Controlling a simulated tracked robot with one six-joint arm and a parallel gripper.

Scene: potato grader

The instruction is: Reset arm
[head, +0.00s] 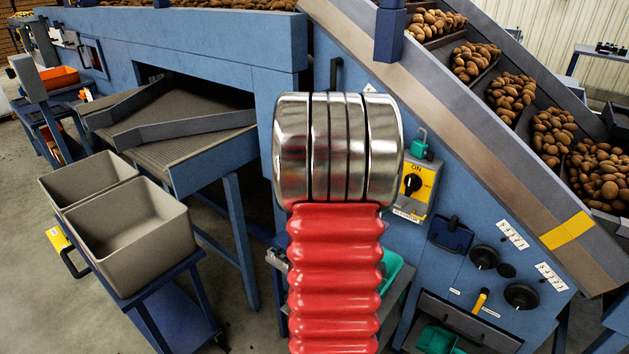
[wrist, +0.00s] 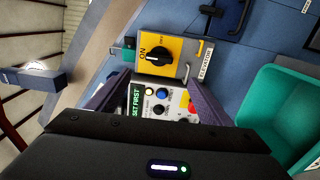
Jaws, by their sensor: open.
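My gripper (wrist: 155,92) shows in the wrist view with its two dark purple fingers apart and nothing held between them. In the head view my chrome and red bellows arm stands across the middle and hides the gripper. A yellow switch plate (wrist: 176,43) with a black rotary knob (wrist: 153,58) and the word ON lies just beyond the fingertips. It also shows in the head view (head: 426,178), right of my arm. Between the fingers is a grey control panel (wrist: 176,112) with small knobs, coloured buttons and a green label; its lower part is hidden.
A teal bin (wrist: 270,115) is close at the right in the wrist view. Two empty grey bins (head: 150,262) stand on a blue cart at left. The potato elevator (head: 470,120) slopes down to the right. A handle (head: 451,234) and black knobs (head: 484,257) project from the blue panel.

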